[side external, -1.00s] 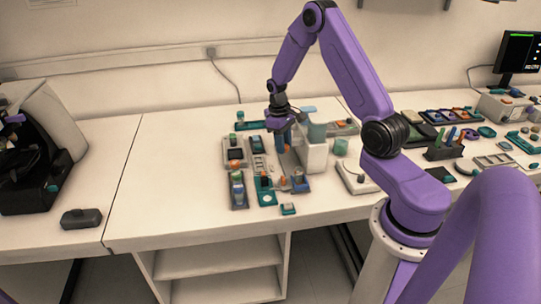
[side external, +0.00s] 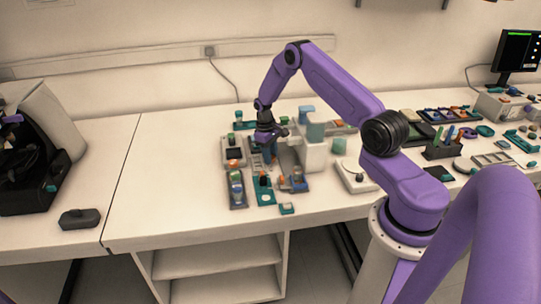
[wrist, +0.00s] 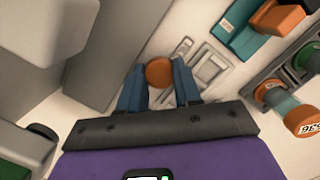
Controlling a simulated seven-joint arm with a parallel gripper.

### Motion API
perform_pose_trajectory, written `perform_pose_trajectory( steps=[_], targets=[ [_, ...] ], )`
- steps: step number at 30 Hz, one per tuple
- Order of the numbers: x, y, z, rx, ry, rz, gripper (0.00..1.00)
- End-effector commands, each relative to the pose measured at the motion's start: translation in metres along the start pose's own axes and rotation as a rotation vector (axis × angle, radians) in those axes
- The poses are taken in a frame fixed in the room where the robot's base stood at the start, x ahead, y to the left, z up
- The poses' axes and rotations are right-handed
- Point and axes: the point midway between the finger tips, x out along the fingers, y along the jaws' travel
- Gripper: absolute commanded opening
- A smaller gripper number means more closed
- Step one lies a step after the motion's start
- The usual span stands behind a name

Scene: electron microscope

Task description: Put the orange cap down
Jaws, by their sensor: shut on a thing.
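The orange cap (wrist: 159,72) shows in the wrist view as a round orange top between the two blue fingers. My gripper (wrist: 159,88) is shut on it. In the side view my gripper (side external: 268,157) points down over the middle of the cluster of small trays. The cap cannot be made out in that view. Below the fingers in the wrist view is a light grey slotted plate (wrist: 212,68). I cannot tell whether the cap touches it.
A pale block-shaped device (side external: 314,150) stands close on the right of my gripper. In the wrist view, a teal holder with an orange piece (wrist: 250,38) and an orange-ended vial (wrist: 304,120) lie to the right. The bench (side external: 165,170) is clear on the left.

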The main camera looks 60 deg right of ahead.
Motion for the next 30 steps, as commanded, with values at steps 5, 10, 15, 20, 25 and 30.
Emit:
perform_pose_trajectory(
  steps=[5,10,15,20,25,30],
  targets=[
    [0.004,0.0,-0.001,0.0,0.001,0.001,0.05],
    [0.004,0.0,-0.001,0.0,0.001,0.0,0.05],
    [0.009,0.0,-0.001,0.001,0.0,0.0,0.05],
    [0.015,0.0,-0.002,0.001,0.001,0.0,0.06],
    [0.018,0.0,-0.002,0.002,0.001,0.001,0.06],
    [0.018,0.0,-0.002,0.003,0.001,0.001,0.44]
  ],
)
